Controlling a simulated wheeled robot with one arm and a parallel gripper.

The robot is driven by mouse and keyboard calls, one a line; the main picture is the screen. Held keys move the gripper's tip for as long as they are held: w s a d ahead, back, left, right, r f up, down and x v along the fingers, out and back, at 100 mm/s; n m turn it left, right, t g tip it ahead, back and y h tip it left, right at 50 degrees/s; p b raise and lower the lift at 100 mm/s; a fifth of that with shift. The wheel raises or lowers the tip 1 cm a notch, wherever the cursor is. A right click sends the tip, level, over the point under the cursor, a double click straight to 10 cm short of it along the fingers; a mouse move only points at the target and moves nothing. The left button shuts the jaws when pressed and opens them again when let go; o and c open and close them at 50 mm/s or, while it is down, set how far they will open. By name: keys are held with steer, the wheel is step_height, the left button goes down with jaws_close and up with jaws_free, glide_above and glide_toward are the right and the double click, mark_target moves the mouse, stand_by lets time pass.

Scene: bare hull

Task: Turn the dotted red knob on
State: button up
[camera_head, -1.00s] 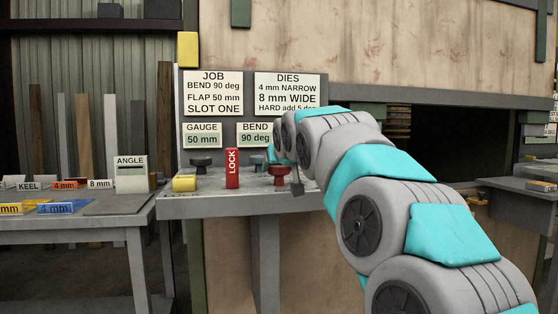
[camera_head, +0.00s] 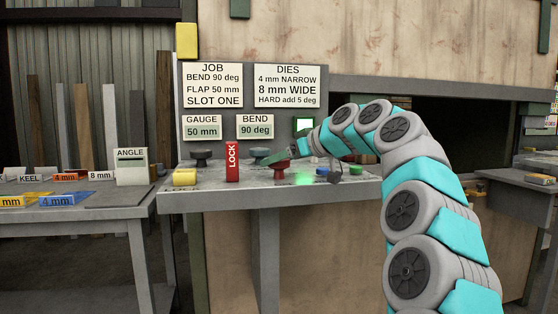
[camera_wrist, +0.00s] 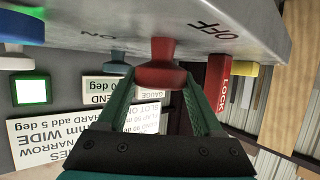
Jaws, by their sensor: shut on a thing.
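The red knob (camera_head: 281,171) stands on the front part of the grey console (camera_head: 230,199). In the wrist view, which is upside down, the red knob (camera_wrist: 160,52) sits between my two green fingers. My gripper (camera_wrist: 160,77) is shut on it, one finger on each side of its wide end. In the head view my gripper (camera_head: 287,159) reaches the knob from the right, low over the console. The words ON and OFF are printed on the surface on either side of the knob. I cannot make out any dots on it.
A red LOCK lever (camera_head: 232,161) and a yellow block (camera_head: 184,177) are left of the knob. A dark knob (camera_head: 201,158) and a teal knob (camera_head: 260,155) stand behind. Blue (camera_head: 322,172) and green (camera_head: 356,170) controls are to the right. A green-framed screen (camera_head: 304,125) is lit.

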steer(key=shift+f+g, duration=0.2)
steer(key=shift+g, duration=0.1)
steer(key=shift+w+n+g+y, duration=0.1)
steer(key=shift+n+g+y, duration=0.2)
steer(key=shift+n, duration=0.3)
steer(key=shift+r+n+g, duration=0.1)
steer(key=shift+n+g, duration=0.3)
steer(key=shift+g, duration=0.1)
steer(key=o, duration=1.4)
steer(key=shift+c, duration=0.2)
steer(key=shift+v, duration=3.9)
